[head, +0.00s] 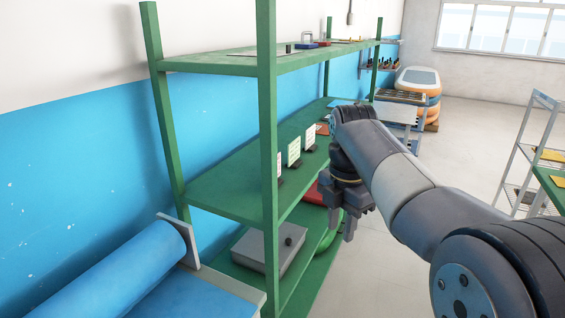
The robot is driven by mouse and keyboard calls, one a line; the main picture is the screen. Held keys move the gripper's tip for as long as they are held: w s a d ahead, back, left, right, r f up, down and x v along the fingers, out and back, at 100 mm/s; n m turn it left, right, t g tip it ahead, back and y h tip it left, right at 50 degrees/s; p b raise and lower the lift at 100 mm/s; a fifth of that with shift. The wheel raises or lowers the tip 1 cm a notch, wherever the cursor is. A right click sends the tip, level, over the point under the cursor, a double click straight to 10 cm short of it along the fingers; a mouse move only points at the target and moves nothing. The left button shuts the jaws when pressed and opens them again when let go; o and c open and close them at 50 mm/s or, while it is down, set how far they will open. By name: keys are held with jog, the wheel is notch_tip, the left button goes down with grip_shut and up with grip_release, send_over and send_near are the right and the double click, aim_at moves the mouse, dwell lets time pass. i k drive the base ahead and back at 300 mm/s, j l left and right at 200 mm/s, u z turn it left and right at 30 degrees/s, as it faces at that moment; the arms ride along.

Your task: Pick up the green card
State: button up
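Several small upright cards stand in dark holders in a row on the middle shelf of the green rack. The middle card (294,152) has a pale green tint and may be the green card. A whitish card (311,136) stands behind it, and another card (279,166) is partly hidden by the rack's front post. My gripper (341,227) hangs pointing down in front of the rack, to the right of the cards and apart from them. Its two fingers are spread with nothing visible between them.
The green rack (266,120) has posts and shelf edges beside my arm. A grey case (268,250) lies on its lower shelf. A blue roll (120,270) is at the lower left. Another shelf unit (535,140) stands at right. The floor (455,160) between is clear.

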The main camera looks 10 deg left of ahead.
aim_at(294, 147)
jog(key=u, duration=3.45)
jog(key=k+l+u, duration=0.2)
jog(key=u, duration=0.2)
jog(key=k+l+u, duration=0.15)
jog(key=u, duration=0.25)
jog(key=k+u, duration=0.55)
jog(key=u, duration=0.25)
jog(key=k+l+u, duration=0.1)
jog(key=u, duration=0.35)
jog(key=k+u, duration=0.25)
jog(key=u, duration=0.25)
jog(key=k+j+u, duration=0.1)
jog(key=u, duration=0.35)
jog(key=k+j+u, duration=0.1)
jog(key=k+u, duration=0.15)
jog(key=u, duration=0.2)
jog(key=k+l+u, duration=0.1)
jog(key=u, duration=0.4)
jog(key=k+u, duration=0.2)
jog(key=u, duration=0.3)
jog(key=k+u, duration=0.15)
jog(key=u, duration=0.35)
jog(key=k+j+u, duration=0.1)
jog(key=u, duration=4.35)
